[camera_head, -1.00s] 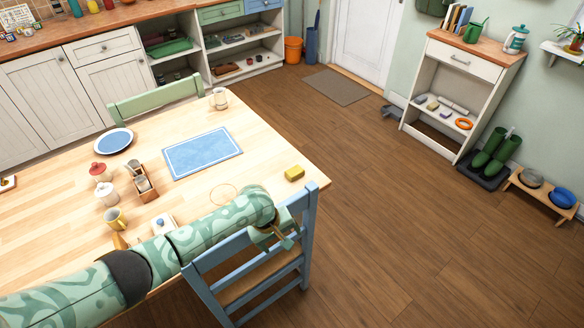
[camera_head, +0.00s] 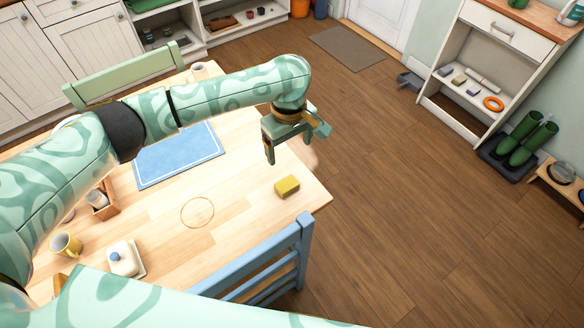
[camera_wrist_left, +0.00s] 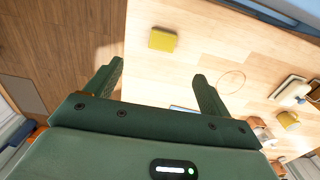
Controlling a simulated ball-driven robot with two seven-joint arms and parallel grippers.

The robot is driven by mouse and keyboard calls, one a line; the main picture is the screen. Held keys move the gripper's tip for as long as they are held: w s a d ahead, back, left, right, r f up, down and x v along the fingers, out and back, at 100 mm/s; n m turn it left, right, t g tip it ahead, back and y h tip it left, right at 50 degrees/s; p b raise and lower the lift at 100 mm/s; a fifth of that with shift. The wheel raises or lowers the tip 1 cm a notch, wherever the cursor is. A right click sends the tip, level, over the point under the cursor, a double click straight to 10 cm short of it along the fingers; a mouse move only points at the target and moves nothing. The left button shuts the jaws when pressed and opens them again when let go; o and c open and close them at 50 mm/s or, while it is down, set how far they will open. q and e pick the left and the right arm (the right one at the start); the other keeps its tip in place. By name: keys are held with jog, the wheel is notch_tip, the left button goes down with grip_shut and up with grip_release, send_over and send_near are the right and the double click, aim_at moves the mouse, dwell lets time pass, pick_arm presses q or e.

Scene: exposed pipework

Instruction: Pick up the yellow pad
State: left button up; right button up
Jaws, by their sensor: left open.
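The yellow pad (camera_head: 287,186) lies flat on the wooden table (camera_head: 235,235) near its right corner. My left gripper (camera_head: 290,146) is above the table, behind the pad in the head view, and apart from it. In the left wrist view the pad (camera_wrist_left: 163,40) shows whole, beyond the fingertips and roughly between their lines. The jaws (camera_wrist_left: 158,72) are spread and hold nothing. My right gripper is not in either view.
A blue placemat (camera_head: 180,155) lies left of the pad. A butter dish (camera_head: 123,259) and a yellow mug (camera_head: 66,244) stand at the near left. A blue chair (camera_head: 270,265) stands at the table's near edge. The tabletop around the pad is clear.

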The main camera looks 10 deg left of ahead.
pick_arm(q)
jog(key=b, duration=0.3)
send_over(287, 184)
notch_tip(287, 184, down, 5)
jog(key=f+b, duration=0.2)
jog(key=f, duration=0.1)
jog(key=f+b, duration=0.1)
jog(key=f, duration=0.1)
jog(key=shift+w+d+f, duration=0.25)
jog(key=shift+d, duration=0.1)
jog(key=shift+f, duration=0.4)
jog(key=f+b, duration=0.2)
jog(key=f, duration=0.1)
jog(key=f+b, duration=0.1)
jog(key=b, duration=0.1)
jog(key=shift+s+a+f, duration=0.25)
jog(key=shift+a+f, duration=0.15)
jog(key=shift+f+b, duration=0.25)
jog(key=shift+b, duration=0.05)
jog(key=shift+r, duration=0.2)
jog(key=c, duration=1.1)
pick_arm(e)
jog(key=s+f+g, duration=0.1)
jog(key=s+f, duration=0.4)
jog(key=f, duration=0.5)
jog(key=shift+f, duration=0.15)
